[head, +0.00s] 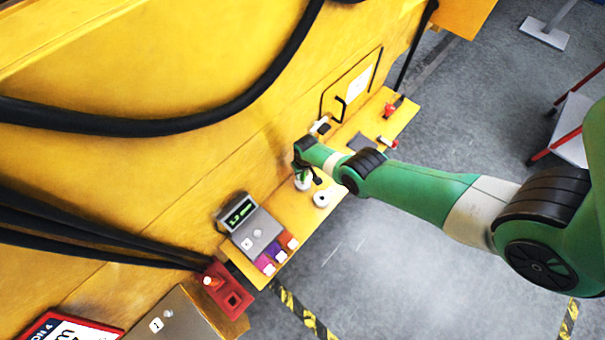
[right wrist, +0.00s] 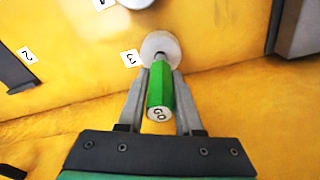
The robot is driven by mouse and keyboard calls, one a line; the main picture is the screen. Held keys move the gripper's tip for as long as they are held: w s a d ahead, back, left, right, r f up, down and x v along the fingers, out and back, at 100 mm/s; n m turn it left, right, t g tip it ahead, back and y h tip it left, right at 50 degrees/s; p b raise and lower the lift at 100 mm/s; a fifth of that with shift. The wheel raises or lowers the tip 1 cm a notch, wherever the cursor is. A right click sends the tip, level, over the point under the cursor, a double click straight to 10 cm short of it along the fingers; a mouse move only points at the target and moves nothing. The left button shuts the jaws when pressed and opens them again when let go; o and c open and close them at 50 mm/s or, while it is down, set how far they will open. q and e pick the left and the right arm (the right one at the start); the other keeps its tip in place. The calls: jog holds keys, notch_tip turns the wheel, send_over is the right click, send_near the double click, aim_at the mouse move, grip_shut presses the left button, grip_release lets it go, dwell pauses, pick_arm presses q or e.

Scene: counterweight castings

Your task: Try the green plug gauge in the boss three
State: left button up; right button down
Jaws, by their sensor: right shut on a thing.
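My right gripper (right wrist: 158,92) is shut on the green plug gauge (right wrist: 160,86), whose near end reads GO. The gauge points at boss three (right wrist: 153,43), a pale round boss beside the label 3 (right wrist: 130,58). Its narrow far tip meets the middle of the boss; I cannot tell how deep it sits. In the head view my right gripper (head: 312,177) is over the yellow ledge, with a bit of green gauge (head: 303,176) and a pale boss (head: 303,185) below it. My left gripper is not in view.
A grey display unit (head: 240,213) and a grey box with coloured blocks (head: 258,236) lie to the lower left. A red holder (head: 229,293) is beyond them. A dark pad (head: 361,143) lies to the upper right.

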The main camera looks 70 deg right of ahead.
jog(key=shift+f+b, duration=1.45)
dwell(1.0)
dwell(0.6)
jog(key=c, duration=0.5)
grip_release()
jog(key=r+p, duration=0.7)
jog(key=p, duration=0.1)
jog(key=s+a+r+p, duration=0.1)
jog(key=r+p, duration=0.3)
jog(key=p, duration=0.1)
jog(key=shift+r, duration=0.35)
jog(key=shift+f, duration=0.1)
